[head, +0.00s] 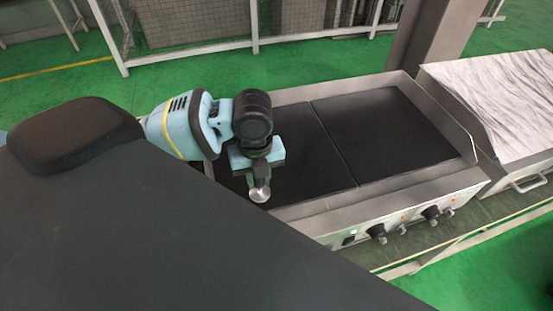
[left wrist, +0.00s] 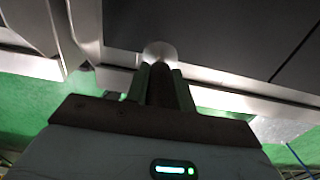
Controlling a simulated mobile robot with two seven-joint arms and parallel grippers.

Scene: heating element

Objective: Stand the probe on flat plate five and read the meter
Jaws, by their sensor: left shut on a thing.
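My left gripper (head: 259,180) is over the near left part of the griddle, shut on the probe (head: 260,193). The probe ends in a round silver disc. In the left wrist view the disc of the probe (left wrist: 160,50) shows beyond the two fingers of my left gripper (left wrist: 159,80). Two dark flat plates lie side by side in a steel frame: the left plate (head: 305,145), partly hidden by my arm, and the right plate (head: 385,130). I cannot tell whether the disc touches the plate. No plate numbers and no meter can be made out. My right gripper is not in view.
The griddle's steel front panel (head: 410,225) has several black knobs. A unit with a crinkled silvery cover (head: 500,90) stands to the right. A pillar (head: 430,40) and a white rail fence (head: 200,52) are behind. My dark body hides the lower left.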

